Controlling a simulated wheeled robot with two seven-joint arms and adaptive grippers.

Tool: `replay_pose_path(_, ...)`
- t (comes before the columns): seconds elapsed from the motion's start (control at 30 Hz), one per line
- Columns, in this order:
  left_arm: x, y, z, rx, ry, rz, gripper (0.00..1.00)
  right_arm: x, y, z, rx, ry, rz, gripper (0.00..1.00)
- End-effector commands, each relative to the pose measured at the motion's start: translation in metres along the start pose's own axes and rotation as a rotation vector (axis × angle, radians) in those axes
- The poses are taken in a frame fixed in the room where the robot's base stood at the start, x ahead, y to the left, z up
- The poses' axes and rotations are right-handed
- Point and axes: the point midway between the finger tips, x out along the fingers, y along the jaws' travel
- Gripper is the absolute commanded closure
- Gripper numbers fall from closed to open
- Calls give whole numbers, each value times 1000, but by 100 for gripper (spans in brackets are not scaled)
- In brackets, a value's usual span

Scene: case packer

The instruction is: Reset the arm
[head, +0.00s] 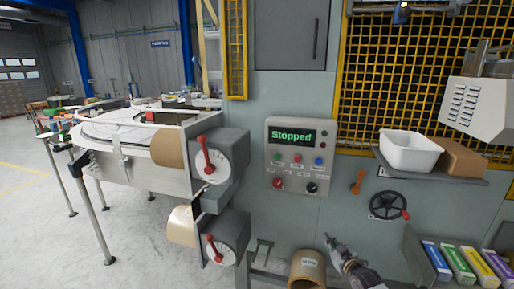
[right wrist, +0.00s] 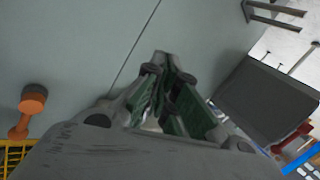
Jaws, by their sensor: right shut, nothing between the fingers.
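My right gripper (head: 332,243) comes up from the bottom of the head view, in front of the grey machine front (head: 240,130). It is below the control panel (head: 295,155) and touches nothing that I can see. In the right wrist view its dark fingers (right wrist: 166,68) are together, with nothing between them. My left gripper is not in view. The panel's screen (head: 292,136) reads "Stopped" in green, above several buttons and knobs.
Left of the panel are two grey boxes with red levers (head: 207,160) by a conveyor (head: 130,135). To the right are an orange lever (head: 358,181), a black handwheel (head: 388,205) and a shelf with a white tub (head: 410,152). A brown roll (head: 307,268) lies beside my gripper.

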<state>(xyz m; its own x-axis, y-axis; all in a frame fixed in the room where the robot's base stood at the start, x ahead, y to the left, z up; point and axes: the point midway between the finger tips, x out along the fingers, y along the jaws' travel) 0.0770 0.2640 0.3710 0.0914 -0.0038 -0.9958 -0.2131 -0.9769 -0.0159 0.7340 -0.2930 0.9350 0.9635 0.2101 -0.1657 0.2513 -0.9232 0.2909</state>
Motion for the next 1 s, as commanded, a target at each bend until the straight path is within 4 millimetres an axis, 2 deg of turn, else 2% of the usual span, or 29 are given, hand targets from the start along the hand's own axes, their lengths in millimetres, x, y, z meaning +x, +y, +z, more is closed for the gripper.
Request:
replay_pose_path(0.03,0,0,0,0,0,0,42,-3,-6,26,12,-39,0,100)
replay_pose_path(0.1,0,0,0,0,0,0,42,-8,-13,57,23,-88,1,100)
replay_pose_path(0.27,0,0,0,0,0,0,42,-24,-32,127,50,-199,1,100)
replay_pose_path(0.47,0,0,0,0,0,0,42,-54,-59,210,81,-335,-3,100)
replay_pose_path(0.6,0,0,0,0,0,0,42,-81,-81,264,100,-429,-10,100)
replay_pose_path(0.77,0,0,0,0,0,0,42,-118,-109,323,121,-537,-20,100)
replay_pose_path(1.0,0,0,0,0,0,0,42,-182,-153,401,151,-694,-39,100)
